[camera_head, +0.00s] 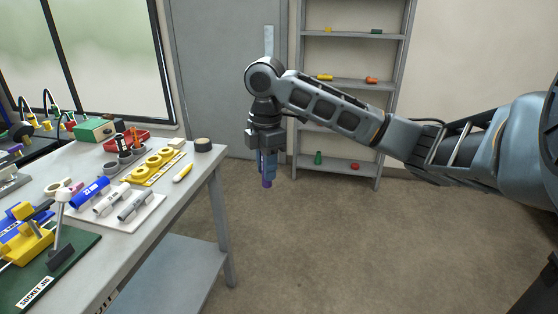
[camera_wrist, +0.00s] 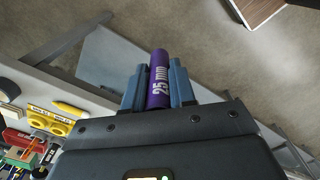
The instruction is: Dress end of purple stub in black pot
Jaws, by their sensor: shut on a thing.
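My gripper (camera_head: 267,165) hangs pointing down over the floor, to the right of the table. It is shut on the purple stub (camera_head: 267,183), whose lower end shows just below the fingers. In the wrist view the purple stub (camera_wrist: 159,80) sits between the two blue-grey fingers and carries the white marking "25 mm". A dark, round, pot-like thing (camera_head: 203,145) stands at the table's far right corner, apart from my gripper. It looks black with a tan top; I cannot tell if it is the black pot.
The table (camera_head: 210,165) holds a white tray (camera_head: 150,212) with blue, white and grey stubs, a yellow holder (camera_head: 152,166), a red bin (camera_head: 135,138) and a green box (camera_head: 95,129). A yellow clamp (camera_head: 30,240) stands on a green board. A shelf rack (camera_head: 340,88) stands behind.

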